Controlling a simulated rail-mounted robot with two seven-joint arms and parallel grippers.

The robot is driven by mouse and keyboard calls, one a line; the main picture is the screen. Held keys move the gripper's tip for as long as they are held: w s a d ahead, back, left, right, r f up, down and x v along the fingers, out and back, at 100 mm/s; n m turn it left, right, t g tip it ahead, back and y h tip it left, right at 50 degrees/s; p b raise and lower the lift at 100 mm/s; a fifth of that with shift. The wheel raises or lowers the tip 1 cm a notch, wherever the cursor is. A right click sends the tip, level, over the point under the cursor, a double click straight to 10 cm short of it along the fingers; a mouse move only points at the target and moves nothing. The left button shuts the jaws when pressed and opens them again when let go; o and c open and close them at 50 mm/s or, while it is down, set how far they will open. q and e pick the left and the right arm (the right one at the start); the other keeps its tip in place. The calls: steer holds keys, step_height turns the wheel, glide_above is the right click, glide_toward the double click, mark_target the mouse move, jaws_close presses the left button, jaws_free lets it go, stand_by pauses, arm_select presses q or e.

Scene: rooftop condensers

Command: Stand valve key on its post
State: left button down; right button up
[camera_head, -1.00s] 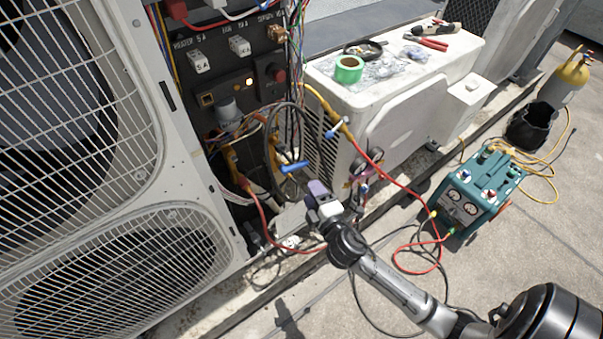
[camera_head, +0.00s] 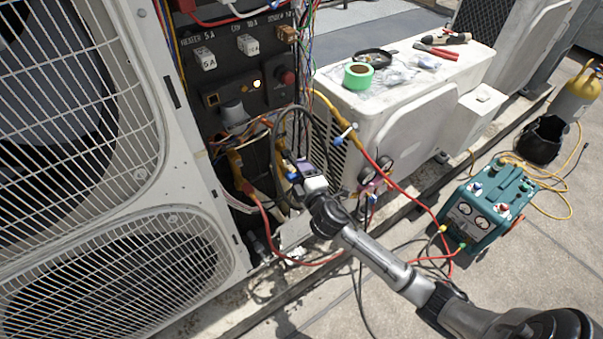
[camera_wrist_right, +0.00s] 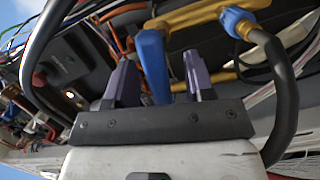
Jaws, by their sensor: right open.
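A blue handle (camera_wrist_right: 153,62), which looks like the valve key, stands between the two purple fingers of my right gripper (camera_wrist_right: 160,75) in the wrist view. Gaps show beside it, and the fingers look apart from it. In the head view the right gripper (camera_head: 300,170) is at the open cabinet's lower bay, at the blue handle (camera_head: 292,177), which it partly covers. A yellow-brown pipe (camera_wrist_right: 205,15) runs behind the handle in the wrist view. I cannot make out the post clearly. My left gripper is not in view.
A black hose with a blue fitting (camera_wrist_right: 238,22) curves close to the right finger. Wires and hoses crowd the bay. A white condenser (camera_head: 400,120) with green tape (camera_head: 358,75) on top stands right. A teal gauge unit (camera_head: 490,210) is on the ground.

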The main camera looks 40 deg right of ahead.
jaws_close()
stand_by(0.7)
stand_by(0.3)
